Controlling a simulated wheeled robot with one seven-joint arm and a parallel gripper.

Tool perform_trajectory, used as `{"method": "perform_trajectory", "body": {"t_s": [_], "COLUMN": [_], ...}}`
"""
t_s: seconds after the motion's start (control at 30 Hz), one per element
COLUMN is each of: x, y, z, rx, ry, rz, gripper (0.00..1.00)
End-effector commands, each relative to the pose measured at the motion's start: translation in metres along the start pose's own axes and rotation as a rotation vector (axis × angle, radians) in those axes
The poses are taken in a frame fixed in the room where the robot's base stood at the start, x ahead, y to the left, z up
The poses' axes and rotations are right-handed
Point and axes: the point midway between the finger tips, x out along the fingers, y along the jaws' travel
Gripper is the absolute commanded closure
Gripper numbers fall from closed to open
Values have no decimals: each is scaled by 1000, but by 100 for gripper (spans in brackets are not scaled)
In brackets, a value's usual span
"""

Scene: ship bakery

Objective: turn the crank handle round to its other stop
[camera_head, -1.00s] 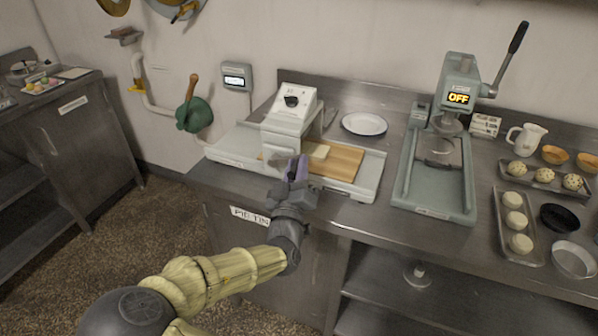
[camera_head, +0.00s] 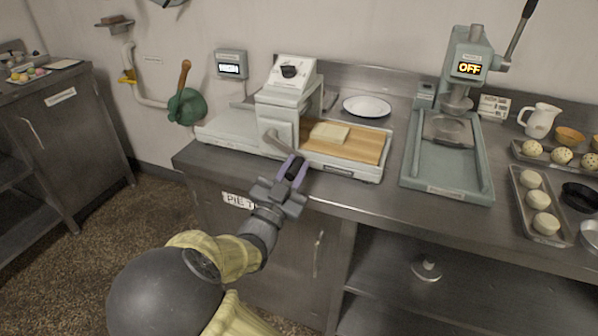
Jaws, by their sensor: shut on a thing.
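The crank handle (camera_head: 277,142) is a grey arm on the front of the white dough-rolling machine (camera_head: 277,115). It slopes down to the right from its hub to a dark grip at its end. My gripper (camera_head: 292,167), with purple-edged fingers, is shut on that grip, in front of the machine and over the counter's front edge. The fingers hide part of the grip. Neither of the crank's stops can be made out. A pale slab of dough (camera_head: 330,132) lies on the wooden board (camera_head: 357,146) right of the rollers.
A green press (camera_head: 446,172) reading OFF stands to the right, beside trays of dough balls (camera_head: 541,224). A white plate (camera_head: 367,106) lies behind the board. A green wall fitting with a wooden handle (camera_head: 183,76) is at left. Open floor (camera_head: 140,215) lies left of the counter.

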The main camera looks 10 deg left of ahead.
Motion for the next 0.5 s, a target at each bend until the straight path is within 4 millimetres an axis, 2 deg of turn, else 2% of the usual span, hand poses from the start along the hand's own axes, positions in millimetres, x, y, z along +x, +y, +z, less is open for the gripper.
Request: {"method": "perform_trajectory", "body": {"t_s": [0.5], "x": [-3], "y": [-2], "z": [6], "rx": [83], "ry": [2], "rz": [35], "gripper": [100]}}
